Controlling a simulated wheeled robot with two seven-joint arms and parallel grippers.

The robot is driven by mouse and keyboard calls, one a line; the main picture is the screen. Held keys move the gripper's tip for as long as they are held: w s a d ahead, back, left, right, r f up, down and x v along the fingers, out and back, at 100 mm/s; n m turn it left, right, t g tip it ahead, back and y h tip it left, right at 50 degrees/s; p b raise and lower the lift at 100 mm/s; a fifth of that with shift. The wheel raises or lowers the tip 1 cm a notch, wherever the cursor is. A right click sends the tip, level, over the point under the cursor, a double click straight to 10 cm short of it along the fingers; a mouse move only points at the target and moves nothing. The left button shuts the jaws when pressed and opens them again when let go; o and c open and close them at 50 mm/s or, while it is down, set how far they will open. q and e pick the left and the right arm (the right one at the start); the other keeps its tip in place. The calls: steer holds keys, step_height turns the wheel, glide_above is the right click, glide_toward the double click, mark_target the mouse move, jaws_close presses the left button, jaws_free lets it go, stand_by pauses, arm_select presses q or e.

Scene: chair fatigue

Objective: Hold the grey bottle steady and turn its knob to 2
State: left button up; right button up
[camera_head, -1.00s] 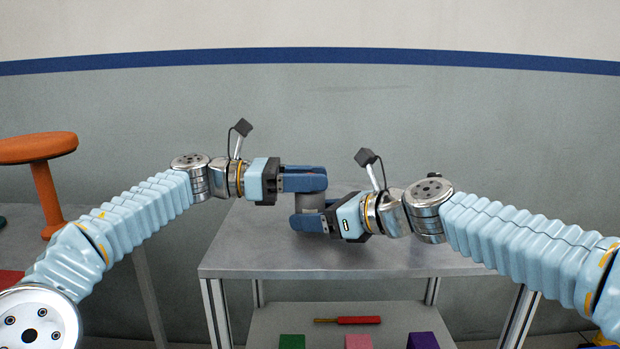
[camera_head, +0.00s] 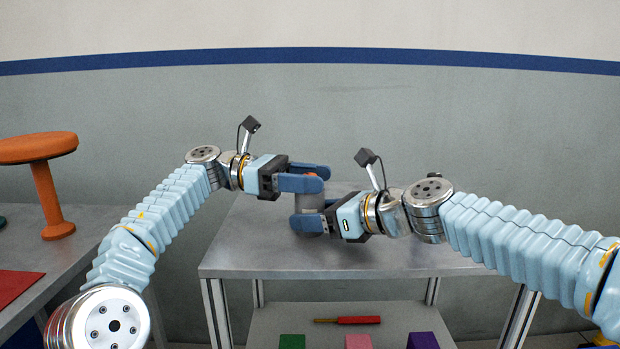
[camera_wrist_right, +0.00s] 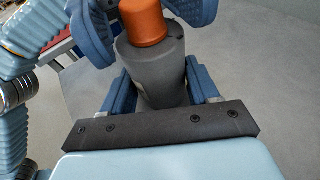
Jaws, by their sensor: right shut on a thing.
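The grey bottle (camera_head: 308,203) stands upright on the grey table. It also shows in the right wrist view (camera_wrist_right: 152,75), with its orange knob (camera_wrist_right: 143,22) on top. The knob (camera_head: 311,175) is mostly hidden by fingers in the head view. My right gripper (camera_head: 309,222) is shut on the bottle's lower body, one finger on each side. My left gripper (camera_head: 306,176) is at knob height, its fingers apart on either side of the knob. In the right wrist view, these fingers look clear of the knob. No dial marks are readable.
The grey table (camera_head: 250,255) is otherwise clear on top. A lower shelf holds a red tool (camera_head: 358,320) and green (camera_head: 292,341), pink (camera_head: 358,341) and purple (camera_head: 422,340) blocks. An orange stool (camera_head: 45,180) stands on a surface at the left.

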arm_select(q)
steer(key=v, duration=0.7)
steer(key=shift+a, duration=0.2)
steer(key=shift+w, duration=0.1)
